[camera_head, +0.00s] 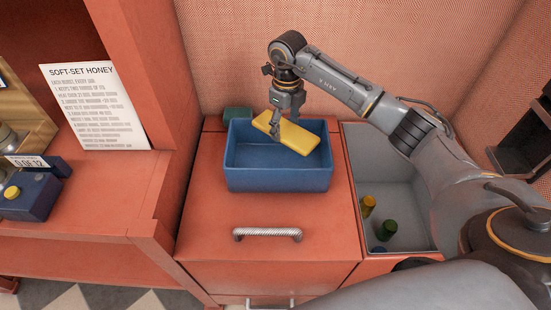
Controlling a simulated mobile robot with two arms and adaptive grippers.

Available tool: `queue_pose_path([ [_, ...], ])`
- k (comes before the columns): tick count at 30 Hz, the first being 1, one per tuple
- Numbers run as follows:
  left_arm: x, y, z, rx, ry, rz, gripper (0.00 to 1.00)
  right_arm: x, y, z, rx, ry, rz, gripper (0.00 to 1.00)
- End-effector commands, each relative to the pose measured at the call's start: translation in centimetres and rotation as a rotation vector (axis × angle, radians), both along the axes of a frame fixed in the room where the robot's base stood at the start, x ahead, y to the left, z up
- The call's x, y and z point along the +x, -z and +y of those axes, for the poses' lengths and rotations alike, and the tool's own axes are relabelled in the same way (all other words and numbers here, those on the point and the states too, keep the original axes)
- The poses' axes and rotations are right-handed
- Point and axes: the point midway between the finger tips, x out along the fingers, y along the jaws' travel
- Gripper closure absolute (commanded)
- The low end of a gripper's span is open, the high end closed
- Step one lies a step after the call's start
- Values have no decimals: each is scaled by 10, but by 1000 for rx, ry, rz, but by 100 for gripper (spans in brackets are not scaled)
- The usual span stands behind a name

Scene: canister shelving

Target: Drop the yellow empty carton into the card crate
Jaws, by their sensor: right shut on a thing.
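The yellow carton (298,137) is a flat slab, held tilted at the mouth of the blue crate. My right gripper (276,130) reaches in from the right and is shut on the carton near its left end. The blue open crate (278,179) stands on the red cabinet top, and no other blue or card-coloured crate shows beside it. I cannot read any label on it. The carton hides part of the crate's inside and back rim. Whether the carton touches the crate is hard to tell. My left gripper is not in view.
A dark green box (237,114) stands behind the crate. A red shelf with a notice (92,105) is at left.

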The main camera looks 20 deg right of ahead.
Motion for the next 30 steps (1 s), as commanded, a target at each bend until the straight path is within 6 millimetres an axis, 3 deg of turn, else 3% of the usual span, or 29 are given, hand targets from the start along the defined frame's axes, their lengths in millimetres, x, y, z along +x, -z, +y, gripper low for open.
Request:
queue_pose_path([
  [2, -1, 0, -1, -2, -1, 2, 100, 0, 0, 0, 0, 0, 0, 61],
  [3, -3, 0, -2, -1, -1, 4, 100, 0, 0, 0, 0, 0, 0, 27],
  [6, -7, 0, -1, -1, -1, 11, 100, 0, 0, 0, 0, 0, 0, 8],
  [19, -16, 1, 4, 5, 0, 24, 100, 1, -7, 0, -1, 0, -2, 8],
  [23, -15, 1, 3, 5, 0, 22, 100, 1, -27, 0, 0, 0, -4, 8],
  [30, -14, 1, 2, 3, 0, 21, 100, 1, -79, 0, -1, 0, -5, 8],
])
